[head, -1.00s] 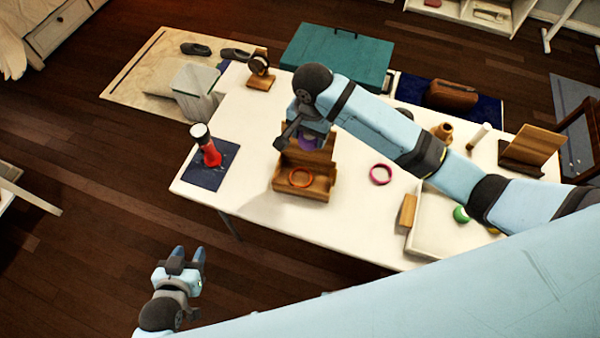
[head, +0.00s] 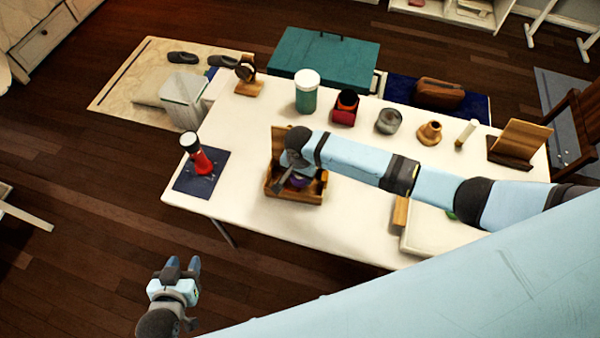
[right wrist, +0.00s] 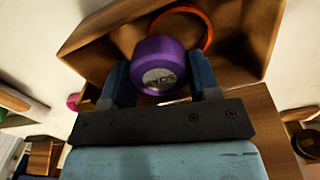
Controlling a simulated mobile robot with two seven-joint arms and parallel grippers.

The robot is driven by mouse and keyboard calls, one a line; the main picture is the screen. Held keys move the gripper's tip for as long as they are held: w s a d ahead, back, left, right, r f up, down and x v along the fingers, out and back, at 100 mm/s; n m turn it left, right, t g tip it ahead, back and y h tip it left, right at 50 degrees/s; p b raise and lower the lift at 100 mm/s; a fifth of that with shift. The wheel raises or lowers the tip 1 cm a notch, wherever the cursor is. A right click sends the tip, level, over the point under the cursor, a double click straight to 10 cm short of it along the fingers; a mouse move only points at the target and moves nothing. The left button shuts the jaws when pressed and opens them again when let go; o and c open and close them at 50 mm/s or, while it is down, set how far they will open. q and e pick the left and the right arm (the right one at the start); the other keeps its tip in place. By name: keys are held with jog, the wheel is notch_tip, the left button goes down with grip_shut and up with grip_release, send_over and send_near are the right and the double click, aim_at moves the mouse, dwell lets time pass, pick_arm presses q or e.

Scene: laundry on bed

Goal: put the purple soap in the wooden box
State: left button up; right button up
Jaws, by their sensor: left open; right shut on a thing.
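The purple soap (right wrist: 162,60), a short cylinder with SOAP lettering on its end, is between the fingers of my right gripper (right wrist: 160,80) in the right wrist view. That gripper is shut on it. A bit of the soap (head: 298,182) also shows below the right gripper (head: 289,182) in the head view. Both are over the wooden box (head: 311,197), which has a tall back panel. An orange ring (right wrist: 200,22) lies in the box beside the soap. I cannot tell if the soap touches the box floor. My left gripper (head: 183,264) is open and empty, off the table.
A red-and-black hourglass-shaped item (head: 199,158) stands on a dark mat (head: 186,182) left of the box. A green jar (head: 306,95), a red container (head: 345,108) and a glass jar (head: 388,121) stand behind. A white tray (head: 425,240) is at right, partly under my arm.

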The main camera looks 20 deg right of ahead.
jog(key=shift+f, duration=0.2)
jog(key=shift+f, duration=0.45)
jog(key=o, duration=0.9)
jog(key=shift+o, duration=0.2)
jog(key=shift+r, duration=0.1)
